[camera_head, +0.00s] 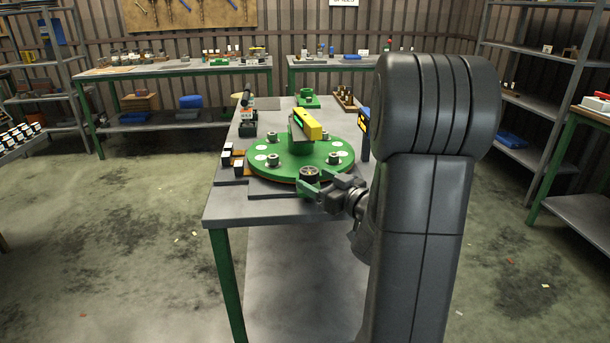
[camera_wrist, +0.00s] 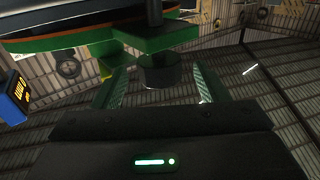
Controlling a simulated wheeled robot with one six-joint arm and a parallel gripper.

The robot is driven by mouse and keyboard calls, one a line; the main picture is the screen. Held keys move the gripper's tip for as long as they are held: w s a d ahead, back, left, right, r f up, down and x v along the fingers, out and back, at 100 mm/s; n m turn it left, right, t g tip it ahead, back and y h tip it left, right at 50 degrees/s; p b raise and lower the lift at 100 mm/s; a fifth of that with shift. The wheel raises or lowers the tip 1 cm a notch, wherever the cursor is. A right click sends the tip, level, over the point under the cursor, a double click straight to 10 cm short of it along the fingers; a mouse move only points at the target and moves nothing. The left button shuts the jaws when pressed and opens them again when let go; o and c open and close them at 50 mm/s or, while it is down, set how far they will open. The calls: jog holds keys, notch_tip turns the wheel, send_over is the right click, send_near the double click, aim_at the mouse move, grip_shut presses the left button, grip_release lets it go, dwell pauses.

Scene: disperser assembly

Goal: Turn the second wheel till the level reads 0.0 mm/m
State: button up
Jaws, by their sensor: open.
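A round green plate (camera_head: 300,158) lies on the near bench with several bolt-like fittings. A yellow level (camera_head: 308,125) sits on a green block at its middle. A dark handwheel (camera_head: 311,172) is at the plate's near edge. It also shows in the wrist view (camera_wrist: 165,74), below a green lug (camera_wrist: 155,38). My gripper (camera_wrist: 162,80) is open, with one green finger on each side of the wheel and a visible gap to each. A blue display with yellow digits (camera_wrist: 12,97) is at the left of the wrist view, too small and tilted to read.
Small black-and-white blocks (camera_head: 228,158) lie left of the plate. A dark instrument (camera_head: 247,112), a green part (camera_head: 307,99) and a wooden rack (camera_head: 345,99) stand farther back on the grey bench (camera_head: 225,206). My arm covers the bench's right side.

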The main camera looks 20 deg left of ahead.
aim_at(305, 173)
jog(key=x, duration=0.5)
jog(key=c, duration=1)
